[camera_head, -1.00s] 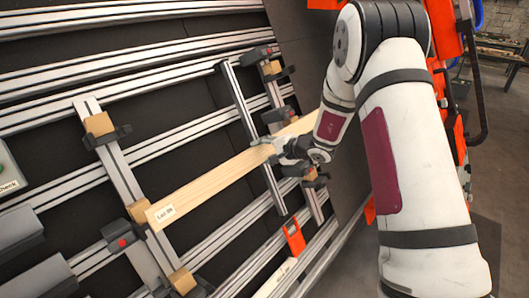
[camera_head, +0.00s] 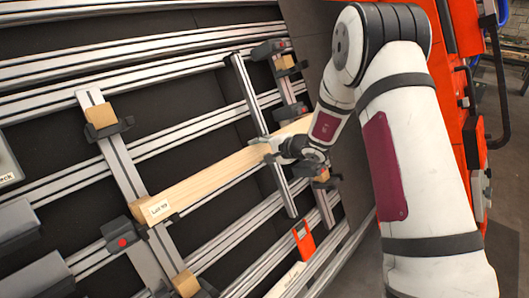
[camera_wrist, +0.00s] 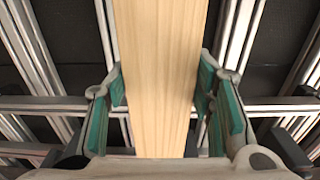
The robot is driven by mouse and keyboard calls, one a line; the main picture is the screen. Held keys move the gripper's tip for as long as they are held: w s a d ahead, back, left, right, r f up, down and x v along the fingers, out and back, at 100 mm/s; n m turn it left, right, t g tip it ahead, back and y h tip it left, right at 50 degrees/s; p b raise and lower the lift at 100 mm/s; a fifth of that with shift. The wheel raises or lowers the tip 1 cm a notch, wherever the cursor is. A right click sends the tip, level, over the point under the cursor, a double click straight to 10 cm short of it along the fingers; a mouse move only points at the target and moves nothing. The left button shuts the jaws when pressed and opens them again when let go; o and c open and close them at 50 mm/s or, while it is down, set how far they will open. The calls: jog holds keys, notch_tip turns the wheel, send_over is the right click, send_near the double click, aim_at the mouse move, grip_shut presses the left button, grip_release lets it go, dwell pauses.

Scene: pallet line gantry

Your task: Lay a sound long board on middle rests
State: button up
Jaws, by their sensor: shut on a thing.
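A long pale wooden board (camera_head: 210,182) with a "Lot 09" label near its left end runs slantwise across the rack in the head view. My gripper (camera_head: 270,147) is shut on it toward its right part. In the wrist view, the green finger pads of my gripper (camera_wrist: 161,85) stand on both sides of the board (camera_wrist: 160,40). The board's left end lies over the middle of the left upright rail (camera_head: 120,160) and covers the middle rest there. I cannot tell whether it touches. The middle rest on the right rail is hidden behind board and arm.
Wooden blocks with dark clamps sit above (camera_head: 99,115) and below (camera_head: 185,283) on the left rail, and above (camera_head: 284,62) and below (camera_head: 322,175) on the right. A bare metal bar (camera_head: 248,92) crosses near my gripper. An orange piece (camera_head: 304,240) stands lower right.

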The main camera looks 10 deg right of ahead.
jog(key=shift+b+x, duration=1.55)
jog(key=shift+x, duration=0.85)
jog(key=shift+w+a+f+b, duration=0.15)
jog(key=shift+w+a+b, duration=0.1)
jog(key=shift+b, duration=0.15)
jog(key=shift+s+d+f, duration=0.1)
jog(key=shift+s+f, duration=0.05)
jog(key=shift+f, duration=0.1)
jog(key=o, duration=1.7)
jog(key=shift+f, duration=0.1)
jog(key=v, duration=1.2)
